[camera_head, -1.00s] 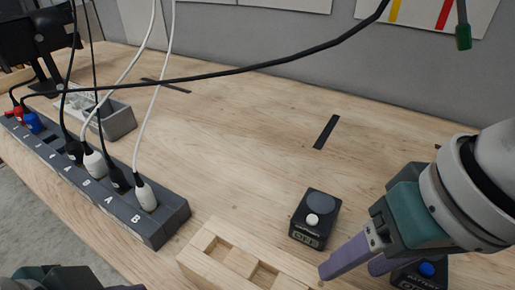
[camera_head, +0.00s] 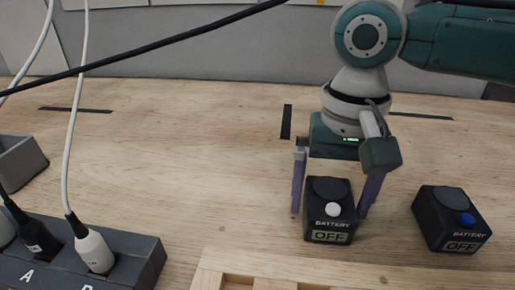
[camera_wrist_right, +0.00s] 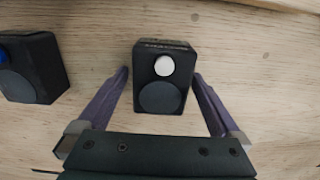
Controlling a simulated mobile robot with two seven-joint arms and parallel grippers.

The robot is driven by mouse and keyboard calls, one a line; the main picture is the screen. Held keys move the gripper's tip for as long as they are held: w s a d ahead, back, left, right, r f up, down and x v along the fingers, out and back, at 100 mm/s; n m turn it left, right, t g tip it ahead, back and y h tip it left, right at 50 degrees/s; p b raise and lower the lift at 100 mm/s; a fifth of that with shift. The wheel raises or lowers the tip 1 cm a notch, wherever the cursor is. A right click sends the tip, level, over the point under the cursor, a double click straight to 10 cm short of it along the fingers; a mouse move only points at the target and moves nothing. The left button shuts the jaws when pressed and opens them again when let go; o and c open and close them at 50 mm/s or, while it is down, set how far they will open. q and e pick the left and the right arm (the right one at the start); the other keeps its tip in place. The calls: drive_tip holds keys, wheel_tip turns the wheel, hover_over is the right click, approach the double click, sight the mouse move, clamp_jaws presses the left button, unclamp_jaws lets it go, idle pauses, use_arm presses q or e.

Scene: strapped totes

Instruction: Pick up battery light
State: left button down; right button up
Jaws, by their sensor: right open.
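A black battery light (camera_head: 328,212) with a white button and an "OFF" label stands on the wooden table in the head view. My right gripper (camera_head: 330,210) is open around it, one purple finger on each side. In the right wrist view the same light (camera_wrist_right: 164,82) sits between the open fingers (camera_wrist_right: 162,82), with a visible gap on both sides. A second black battery light (camera_head: 450,219) with a blue button, also reading "OFF", stands to the right. It shows at the left of the right wrist view (camera_wrist_right: 30,68). My left gripper is not in view.
A dark power strip (camera_head: 130,258) with plugs lies at lower left. A grey open box (camera_head: 22,163) is at the left edge. A wooden holder (camera_head: 215,275) lies in front of the lights. A black cable (camera_head: 160,58) crosses above. The table's middle is clear.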

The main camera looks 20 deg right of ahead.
drive_tip(key=shift+f, duration=0.5)
drive_tip(key=shift+c, duration=0.2)
drive_tip(key=shift+r, duration=0.1)
clamp_jaws()
